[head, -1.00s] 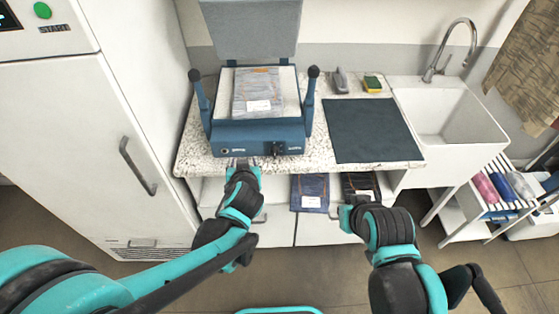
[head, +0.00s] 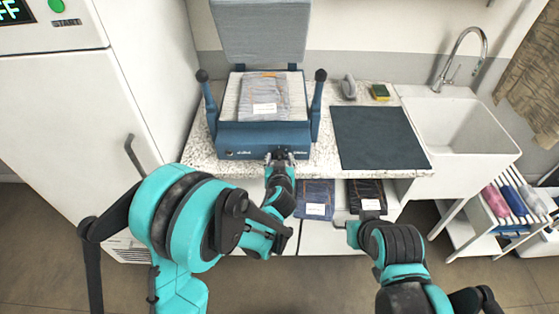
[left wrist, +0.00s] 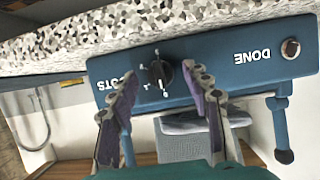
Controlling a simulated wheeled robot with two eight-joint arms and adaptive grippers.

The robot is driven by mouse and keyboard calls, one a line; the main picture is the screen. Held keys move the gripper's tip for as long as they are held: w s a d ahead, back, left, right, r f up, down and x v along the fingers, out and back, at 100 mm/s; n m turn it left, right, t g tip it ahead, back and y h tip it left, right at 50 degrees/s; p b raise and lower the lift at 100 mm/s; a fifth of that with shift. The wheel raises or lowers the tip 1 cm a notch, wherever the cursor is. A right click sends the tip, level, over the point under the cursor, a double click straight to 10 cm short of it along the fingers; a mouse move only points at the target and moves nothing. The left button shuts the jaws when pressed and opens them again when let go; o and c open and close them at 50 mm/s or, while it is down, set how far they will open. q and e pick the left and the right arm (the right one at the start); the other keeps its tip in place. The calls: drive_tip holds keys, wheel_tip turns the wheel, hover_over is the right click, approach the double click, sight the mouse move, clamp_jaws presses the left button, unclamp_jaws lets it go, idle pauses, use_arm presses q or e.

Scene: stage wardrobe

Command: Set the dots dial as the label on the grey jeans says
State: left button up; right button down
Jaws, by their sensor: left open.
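The grey jeans (head: 283,88) lie folded on the bed of the blue press (head: 240,139), with a white label (head: 264,109) too small to read. The black dots dial (left wrist: 161,74) is on the press's front panel, next to lettering that is partly covered by a finger. Small marks ring the dial; I cannot tell its setting. My left gripper (head: 280,157) is open at the panel, its fingers on either side of the dial in the left wrist view (left wrist: 160,82), with no clear contact. My right gripper (head: 346,226) is low in front of the shelf; its fingers are unclear.
A round button (left wrist: 290,48) beside the word DONE is on the same panel. The press lid (head: 260,30) stands raised between two upright handles. A dark mat (head: 380,138) and a sink (head: 460,125) are to the right. Two folded dark garments (head: 315,196) lie below the counter.

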use_arm(q)
drive_tip(key=shift+w, duration=0.1)
clamp_jaws()
drive_tip(key=shift+m, duration=0.3)
drive_tip(key=m+y+b, duration=0.2)
drive_tip(key=m, duration=0.1)
drive_tip(key=shift+d+f+y+b, duration=0.2)
drive_tip(key=shift+d+y+b, duration=0.1)
drive_tip(key=shift+b, duration=0.1)
drive_tip(key=m+y+b, duration=0.1)
drive_tip(key=m+b, duration=0.1)
drive_tip(key=m, duration=0.1)
drive_tip(key=shift+d+f+t+y, duration=0.1)
drive_tip(key=shift+t+y, duration=0.3)
drive_tip(key=shift+m+y+b, duration=0.3)
drive_tip(key=shift+m+b, duration=0.4)
